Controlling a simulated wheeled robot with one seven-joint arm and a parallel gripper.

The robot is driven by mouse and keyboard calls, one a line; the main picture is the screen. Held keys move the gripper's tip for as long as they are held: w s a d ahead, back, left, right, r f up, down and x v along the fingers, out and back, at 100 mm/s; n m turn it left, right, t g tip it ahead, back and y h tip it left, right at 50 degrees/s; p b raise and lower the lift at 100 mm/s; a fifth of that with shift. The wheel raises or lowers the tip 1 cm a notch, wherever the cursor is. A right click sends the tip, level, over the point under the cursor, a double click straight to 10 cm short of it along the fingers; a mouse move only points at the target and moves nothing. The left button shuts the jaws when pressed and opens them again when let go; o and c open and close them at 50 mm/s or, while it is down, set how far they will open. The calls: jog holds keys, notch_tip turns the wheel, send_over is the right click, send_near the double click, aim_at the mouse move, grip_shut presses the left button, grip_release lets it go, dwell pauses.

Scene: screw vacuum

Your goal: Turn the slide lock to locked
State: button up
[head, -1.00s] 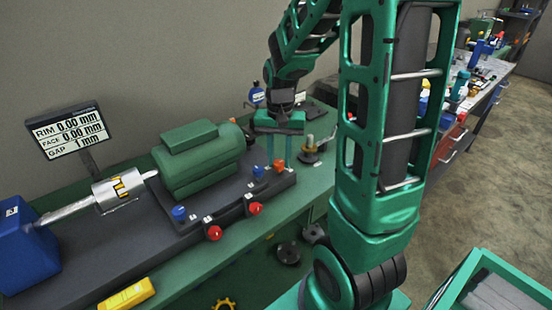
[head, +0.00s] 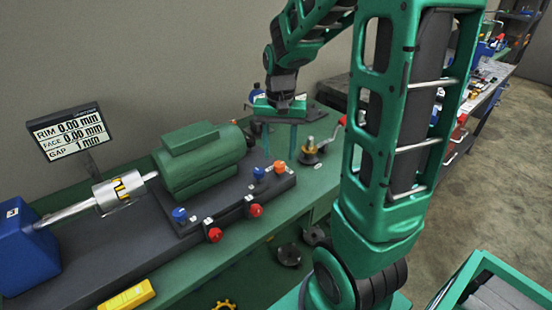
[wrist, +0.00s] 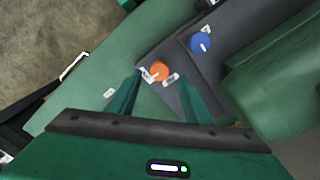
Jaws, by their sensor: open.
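I cannot tell by its label which knob is the slide lock, as the labels are too small to read. An orange knob (head: 279,167) stands at the right end of the dark machine base, with a blue knob (head: 258,172) beside it. In the wrist view the orange knob (wrist: 160,70) has a white mark and shows between my fingertips; the blue knob (wrist: 201,43) lies to the upper right. My gripper (head: 279,150) is open and empty, pointing down above the orange knob, apparently clear of it.
A green motor (head: 200,160) stands close left of the knobs. Red knobs (head: 214,235) and another blue knob (head: 179,214) line the base's front. A gold-topped post with a red-handled crank (head: 310,151) stands to the right. A readout (head: 70,132) stands at the far left.

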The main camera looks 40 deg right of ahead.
aim_at(279, 164)
notch_tip(279, 164, up, 7)
dwell(0.3)
dwell(0.5)
jog(key=s+f+n, duration=0.1)
jog(key=s, duration=0.9)
jog(key=s+a+f+n, duration=0.1)
jog(key=s+f, duration=0.1)
jog(key=s, duration=0.8)
jog(key=shift+s+f, duration=0.3)
